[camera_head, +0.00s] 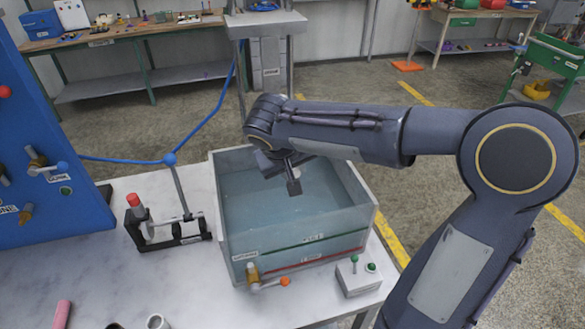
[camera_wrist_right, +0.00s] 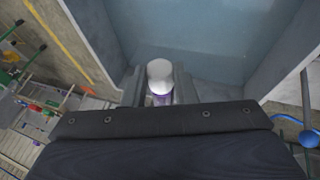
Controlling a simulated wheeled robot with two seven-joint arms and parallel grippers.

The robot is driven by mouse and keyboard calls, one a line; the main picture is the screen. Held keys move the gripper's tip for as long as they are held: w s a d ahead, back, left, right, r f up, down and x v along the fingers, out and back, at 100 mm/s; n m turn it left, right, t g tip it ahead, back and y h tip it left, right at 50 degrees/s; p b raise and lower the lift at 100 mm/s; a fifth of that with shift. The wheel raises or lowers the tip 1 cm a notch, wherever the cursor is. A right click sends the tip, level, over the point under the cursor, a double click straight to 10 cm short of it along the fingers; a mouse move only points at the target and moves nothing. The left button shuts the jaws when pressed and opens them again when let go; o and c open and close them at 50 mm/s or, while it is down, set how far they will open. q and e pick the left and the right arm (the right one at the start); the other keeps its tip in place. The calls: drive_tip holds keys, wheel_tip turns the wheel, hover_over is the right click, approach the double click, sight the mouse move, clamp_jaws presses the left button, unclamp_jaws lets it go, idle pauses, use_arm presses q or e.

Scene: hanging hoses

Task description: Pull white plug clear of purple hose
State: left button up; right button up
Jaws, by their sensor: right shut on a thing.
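In the right wrist view, the white plug (camera_wrist_right: 160,74) is a rounded white piece between the two fingers of my right gripper (camera_wrist_right: 158,84). A short bit of the purple hose (camera_wrist_right: 162,100) shows just below the plug, on the palm side. The rest of the hose is hidden by the gripper body. The plug and hose look joined or touching. In the head view, my right gripper (camera_head: 288,178) hangs inside the upper part of the clear water tank; plug and hose cannot be made out there. My left gripper is not in view.
The tank's rim (camera_head: 366,190) surrounds my right gripper. A black stand with a red knob (camera_head: 134,199) and a blue hose (camera_head: 198,125) are left of the tank. A blue panel (camera_head: 40,120) stands far left. A button box (camera_head: 358,275) sits at the front right.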

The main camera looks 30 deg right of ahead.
drive_tip(key=shift+s+a+b, duration=0.2)
drive_tip(key=shift+s+b, duration=0.25)
drive_tip(key=shift+s, duration=0.25)
idle(0.6)
drive_tip(key=shift+s, duration=0.2)
drive_tip(key=shift+s+a+b, duration=0.25)
drive_tip(key=shift+s+b, duration=0.1)
drive_tip(key=shift+s, duration=0.65)
drive_tip(key=shift+s+a+b, duration=0.25)
drive_tip(key=shift+s+b, duration=0.05)
drive_tip(key=shift+s, duration=0.65)
drive_tip(key=shift+r, duration=0.15)
drive_tip(key=shift+s+a+r+p, duration=0.2)
drive_tip(key=shift+s+r+p, duration=0.2)
drive_tip(key=shift+s+r, duration=0.35)
drive_tip(key=shift+s+a+r+p, duration=0.15)
drive_tip(key=shift+s+r+p, duration=0.2)
drive_tip(key=shift+s+r, duration=0.3)
drive_tip(key=shift+f, duration=0.1)
